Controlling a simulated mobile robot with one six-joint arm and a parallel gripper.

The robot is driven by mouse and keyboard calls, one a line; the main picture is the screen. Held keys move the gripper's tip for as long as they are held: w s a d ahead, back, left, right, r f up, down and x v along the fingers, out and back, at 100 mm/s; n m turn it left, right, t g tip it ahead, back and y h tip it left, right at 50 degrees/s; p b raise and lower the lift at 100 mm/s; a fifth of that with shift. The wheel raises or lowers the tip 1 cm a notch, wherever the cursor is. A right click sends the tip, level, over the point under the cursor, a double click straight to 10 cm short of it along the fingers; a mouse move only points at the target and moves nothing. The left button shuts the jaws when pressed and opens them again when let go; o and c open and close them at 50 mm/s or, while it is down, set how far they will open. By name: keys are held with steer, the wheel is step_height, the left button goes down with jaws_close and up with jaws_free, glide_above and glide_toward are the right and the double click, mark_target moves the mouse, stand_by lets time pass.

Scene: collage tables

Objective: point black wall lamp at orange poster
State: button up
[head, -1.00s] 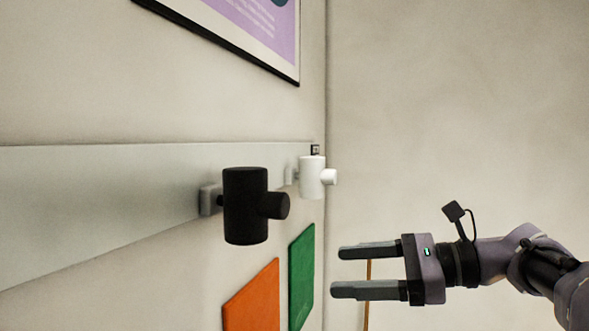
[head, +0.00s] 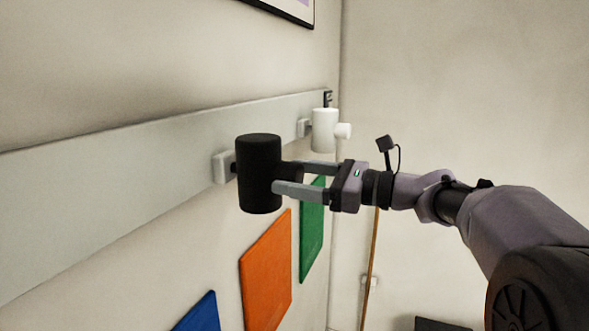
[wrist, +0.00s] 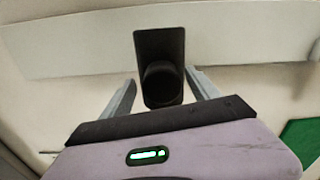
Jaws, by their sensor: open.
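The black wall lamp (head: 258,175) is a dark cylinder with a short side knob, mounted on a pale rail on the left wall. Its knob points right, towards my gripper. The orange poster (head: 267,270) hangs on the wall below the rail, a little right of the lamp. My gripper (head: 290,178) is open at the lamp, with one finger on each side of the knob. In the wrist view the black lamp (wrist: 159,50) stands between the two spread fingers (wrist: 160,92), with a visible gap on each side.
A white lamp (head: 324,130) sits further along the rail (head: 120,165). A green poster (head: 312,230) and a blue poster (head: 200,314) flank the orange one. A thin brown pole (head: 371,262) and a dark flat object (head: 448,325) are at the back. A framed picture (head: 295,10) hangs above.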

steer(key=shift+w+a+f, duration=0.1)
steer(key=shift+w+a, duration=0.2)
steer(key=shift+s+d, duration=0.1)
steer(key=shift+s, duration=0.05)
steer(key=c, duration=0.4)
jaws_close()
steer(key=n+b, duration=0.1)
steer(key=b, duration=0.2)
steer(key=shift+f, duration=0.4)
steer(key=shift+n+b, duration=0.75)
steer(key=shift+n, duration=0.15)
steer(key=shift+n+b, duration=0.5)
steer(key=shift+b, duration=0.05)
steer(key=shift+r+n, duration=0.3)
steer(key=shift+n, duration=0.2)
steer(key=shift+o, duration=2)
jaws_free()
steer(key=shift+r, duration=0.1)
